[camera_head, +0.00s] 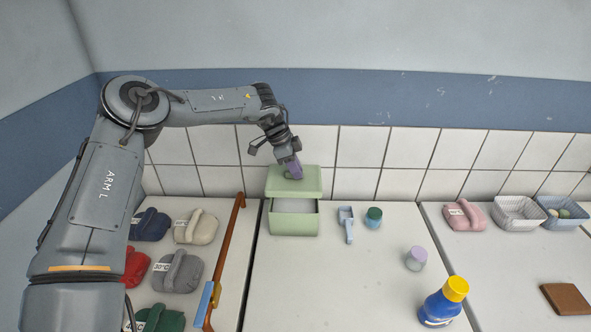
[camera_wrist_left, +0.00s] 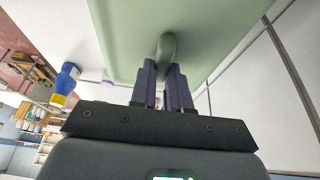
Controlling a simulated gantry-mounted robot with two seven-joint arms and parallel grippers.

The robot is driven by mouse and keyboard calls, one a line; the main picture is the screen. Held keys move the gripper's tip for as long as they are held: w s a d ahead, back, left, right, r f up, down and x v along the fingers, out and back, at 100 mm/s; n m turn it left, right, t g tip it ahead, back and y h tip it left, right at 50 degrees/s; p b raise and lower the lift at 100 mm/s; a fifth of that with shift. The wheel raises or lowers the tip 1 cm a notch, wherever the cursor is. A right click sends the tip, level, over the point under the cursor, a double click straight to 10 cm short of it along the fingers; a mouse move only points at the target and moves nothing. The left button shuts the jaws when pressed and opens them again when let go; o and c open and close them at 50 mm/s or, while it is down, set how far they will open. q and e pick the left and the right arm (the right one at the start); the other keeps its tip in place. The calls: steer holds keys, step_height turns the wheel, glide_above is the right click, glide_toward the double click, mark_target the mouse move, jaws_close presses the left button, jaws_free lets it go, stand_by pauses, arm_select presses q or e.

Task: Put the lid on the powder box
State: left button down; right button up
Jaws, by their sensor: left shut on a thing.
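The pale green powder box (camera_head: 293,224) stands at the back left of the white worktop, against the tiled wall. Its front part is open and shows white powder (camera_head: 294,206). The pale green lid (camera_head: 309,182) is over the rear of the box, set back from its front rim; I cannot tell whether it touches the box. My left gripper (camera_head: 294,172) reaches down from above and is shut on the lid's knob. In the left wrist view the purple fingers (camera_wrist_left: 166,80) close around the knob (camera_wrist_left: 166,46) on the lid (camera_wrist_left: 120,25). My right gripper is not in view.
A brown rod (camera_head: 229,247) lies to the left, beside several folded cloths (camera_head: 178,270). The worktop's front middle is clear.

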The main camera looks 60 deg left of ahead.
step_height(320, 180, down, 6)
steer(key=b, duration=0.5)
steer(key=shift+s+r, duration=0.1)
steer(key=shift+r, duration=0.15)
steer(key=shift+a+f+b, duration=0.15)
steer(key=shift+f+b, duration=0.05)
steer(key=shift+b, duration=0.1)
stand_by(0.7)
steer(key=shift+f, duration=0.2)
stand_by(0.6)
stand_by(0.6)
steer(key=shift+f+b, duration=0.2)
steer(key=shift+b, duration=0.2)
stand_by(0.4)
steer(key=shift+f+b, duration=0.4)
stand_by(0.4)
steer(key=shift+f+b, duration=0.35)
stand_by(0.6)
